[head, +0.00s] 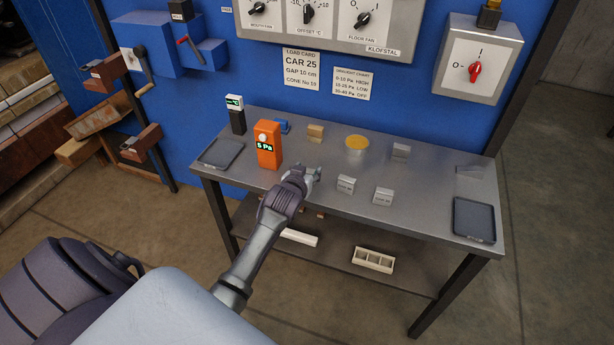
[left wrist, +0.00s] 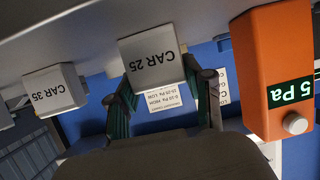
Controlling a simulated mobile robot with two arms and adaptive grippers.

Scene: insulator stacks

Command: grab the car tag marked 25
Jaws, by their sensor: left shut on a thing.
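The car tag marked 25 (left wrist: 153,55) is a pale block with black print, upside down in the left wrist view. My left gripper (left wrist: 163,88) has one finger on each side of it and is shut on it. In the head view the left gripper (head: 306,176) is low over the table's front part, just right of the orange meter, and largely hides the tag. A similar tag marked 35 (left wrist: 55,90) stands beside it in the left wrist view. My right gripper is not in view.
The grey table (head: 420,178) carries an orange meter (head: 268,146) reading 5 Pa, close to the gripper. Two pale tags (head: 346,184) (head: 383,196) stand to the right. Dark trays (head: 221,153) (head: 474,220) lie at both ends. A load card (head: 301,68) on the blue wall reads CAR 25.

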